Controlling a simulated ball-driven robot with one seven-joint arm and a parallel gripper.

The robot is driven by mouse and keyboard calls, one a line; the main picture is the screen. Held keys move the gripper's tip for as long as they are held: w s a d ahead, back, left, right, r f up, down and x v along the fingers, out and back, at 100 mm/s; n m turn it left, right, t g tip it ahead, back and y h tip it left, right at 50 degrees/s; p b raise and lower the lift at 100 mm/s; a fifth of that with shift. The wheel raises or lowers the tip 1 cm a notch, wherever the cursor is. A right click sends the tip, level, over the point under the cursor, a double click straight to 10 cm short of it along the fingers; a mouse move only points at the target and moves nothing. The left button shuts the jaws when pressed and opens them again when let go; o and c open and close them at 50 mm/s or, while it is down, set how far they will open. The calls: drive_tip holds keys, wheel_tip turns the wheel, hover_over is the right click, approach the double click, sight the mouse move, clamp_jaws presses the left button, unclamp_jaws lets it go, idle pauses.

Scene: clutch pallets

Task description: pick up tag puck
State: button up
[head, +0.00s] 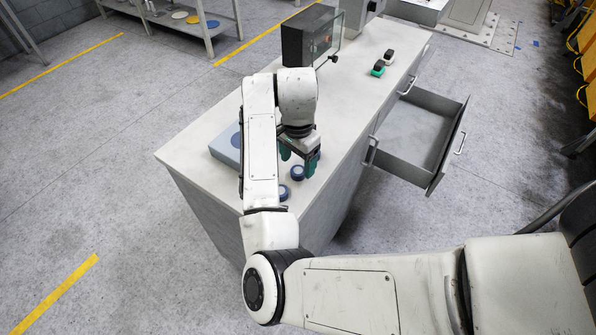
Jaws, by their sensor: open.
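Two small dark blue round pucks lie on the light worktop (210,125), near its front edge. One puck (297,173) is just below my gripper's fingers in the picture. The other puck (284,193) is a little nearer the front and partly beside my arm. I cannot tell which one is the tag puck. My gripper (299,160) has green fingertips, points down and is open, with one finger close by the farther puck. Whether the fingers straddle that puck or stay above it is not clear.
A grey-blue block (225,147) with a blue round top mark stands left of my arm, partly hidden. A dark glass-fronted box (312,38) stands behind. Two small devices (378,70) (389,56) lie at the back right. An open drawer (415,145) juts out right.

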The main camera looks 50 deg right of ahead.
sight(297, 171)
drive_tip(key=shift+f, duration=1.5)
drive_tip(key=c, duration=1.1)
drive_tip(key=shift+r, duration=0.1)
drive_tip(key=shift+c, duration=0.2)
